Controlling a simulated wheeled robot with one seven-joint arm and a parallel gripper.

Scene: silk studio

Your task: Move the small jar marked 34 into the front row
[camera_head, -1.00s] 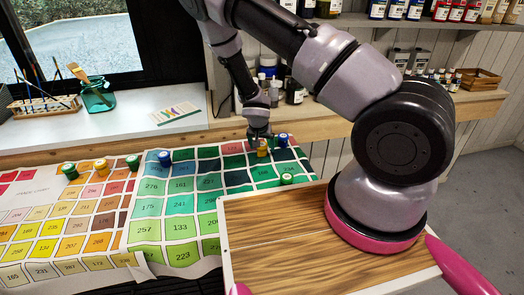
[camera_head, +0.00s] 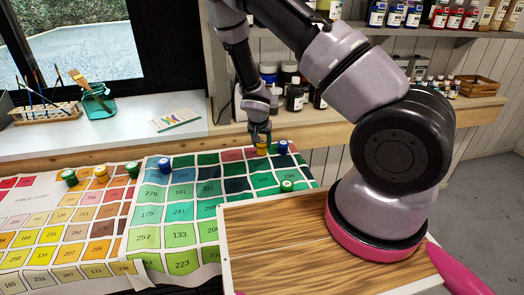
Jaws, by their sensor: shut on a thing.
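A small yellow jar (camera_head: 262,150) is between the fingers of my gripper (camera_head: 260,140), over the far right part of the colour chart. My gripper is shut on it. Other small jars stand on the chart: a blue jar (camera_head: 283,147) just right of the held one, a green-lidded jar (camera_head: 287,186) nearer, and a blue jar (camera_head: 164,165) to the left. Further left are a green jar (camera_head: 132,169), a yellow jar (camera_head: 101,174) and another green jar (camera_head: 69,177). No jar's number is legible, so I cannot tell which is marked 34.
The numbered colour chart (camera_head: 181,212) covers the worktop. A brush rack (camera_head: 42,111), a green glass jar (camera_head: 97,103) and a swatch card (camera_head: 174,119) are on the windowsill. Dark bottles (camera_head: 295,97) stand on the shelf behind my gripper.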

